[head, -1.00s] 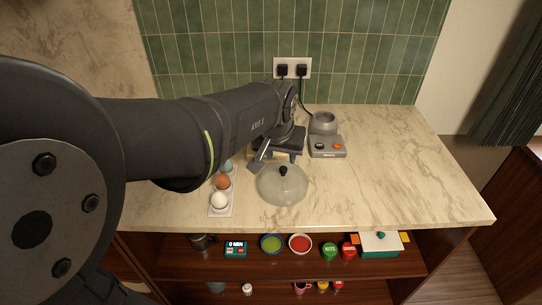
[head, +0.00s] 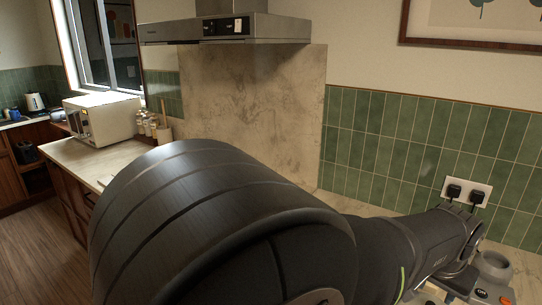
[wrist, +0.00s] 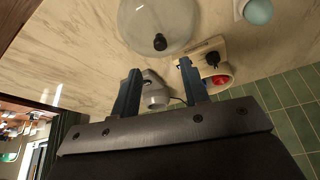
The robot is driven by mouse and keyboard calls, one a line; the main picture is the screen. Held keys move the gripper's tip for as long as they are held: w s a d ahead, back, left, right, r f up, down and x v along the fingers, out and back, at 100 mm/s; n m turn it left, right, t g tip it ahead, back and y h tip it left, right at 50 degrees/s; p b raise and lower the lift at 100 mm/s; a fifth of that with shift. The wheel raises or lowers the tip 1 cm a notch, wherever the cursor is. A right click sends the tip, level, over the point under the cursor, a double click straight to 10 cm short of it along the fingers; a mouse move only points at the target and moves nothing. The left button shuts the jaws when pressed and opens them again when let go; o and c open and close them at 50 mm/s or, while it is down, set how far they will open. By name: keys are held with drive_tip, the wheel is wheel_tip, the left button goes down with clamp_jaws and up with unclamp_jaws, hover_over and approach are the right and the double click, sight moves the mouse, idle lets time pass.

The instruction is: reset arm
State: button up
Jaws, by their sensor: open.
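My arm fills the lower middle of the head view, and its wrist end reaches the lower right. My gripper (wrist: 159,68) shows in the wrist view with its two blue-grey fingers apart and nothing between them. A clear glass lid (wrist: 150,18) with a black knob lies on the marble counter beyond the fingertips, apart from them. The fingertips are hard to make out in the head view.
In the wrist view a pale blue egg (wrist: 258,11) is at the top right, and a red round thing (wrist: 217,81) is close to the right finger. The head view shows a grey appliance (head: 494,266), plugged sockets (head: 466,192), a range hood (head: 235,28) and a microwave (head: 103,117).

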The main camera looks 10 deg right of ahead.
sight(431, 303)
drive_tip(key=x, duration=0.9)
drive_tip(key=shift+r, duration=0.9)
